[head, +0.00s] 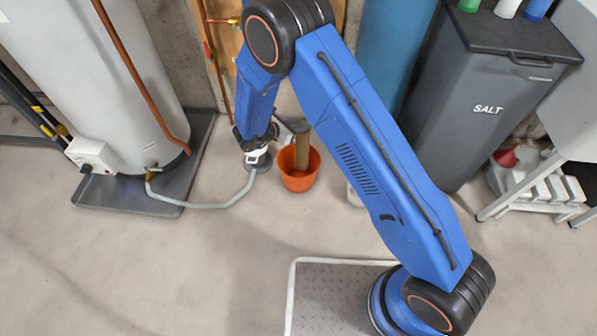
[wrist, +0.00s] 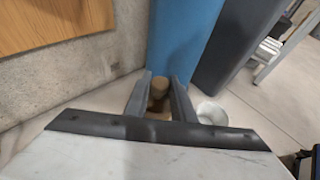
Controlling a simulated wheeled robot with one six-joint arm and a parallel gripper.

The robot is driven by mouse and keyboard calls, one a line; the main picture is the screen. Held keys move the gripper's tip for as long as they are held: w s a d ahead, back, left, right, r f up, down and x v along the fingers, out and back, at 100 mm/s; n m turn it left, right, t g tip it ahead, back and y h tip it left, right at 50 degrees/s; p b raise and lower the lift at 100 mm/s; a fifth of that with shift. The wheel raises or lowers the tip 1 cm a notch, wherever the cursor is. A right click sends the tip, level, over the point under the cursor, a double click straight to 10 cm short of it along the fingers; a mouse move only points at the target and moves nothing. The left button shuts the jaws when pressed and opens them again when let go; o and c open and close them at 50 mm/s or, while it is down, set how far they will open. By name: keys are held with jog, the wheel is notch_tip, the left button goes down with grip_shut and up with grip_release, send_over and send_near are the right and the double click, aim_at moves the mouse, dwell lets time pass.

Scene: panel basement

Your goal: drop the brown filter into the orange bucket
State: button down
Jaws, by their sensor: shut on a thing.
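The brown filter (head: 302,150) is a tan cylinder. In the head view it stands roughly upright, its lower end overlapping the mouth of the orange bucket (head: 299,181). I cannot tell how far it reaches inside. My gripper (head: 299,128) is at the filter's upper end, partly hidden by my wrist. In the wrist view my gripper (wrist: 160,88) is shut on the brown filter (wrist: 158,92), which sits between the two grey fingers. The orange bucket is not visible in the wrist view.
A white bucket (wrist: 212,113) stands right of the fingers, mostly hidden by my arm in the head view. A blue tank (head: 392,50) and dark salt bin (head: 480,100) stand behind. A pale hose (head: 215,205) runs left to the water heater (head: 95,60).

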jog(key=shift+f, duration=0.7)
jog(key=c, duration=1.4)
grip_release()
jog(key=shift+c, duration=0.2)
jog(key=v, duration=1.7)
jog(key=shift+r, duration=0.15)
jog(key=shift+s+a, duration=0.1)
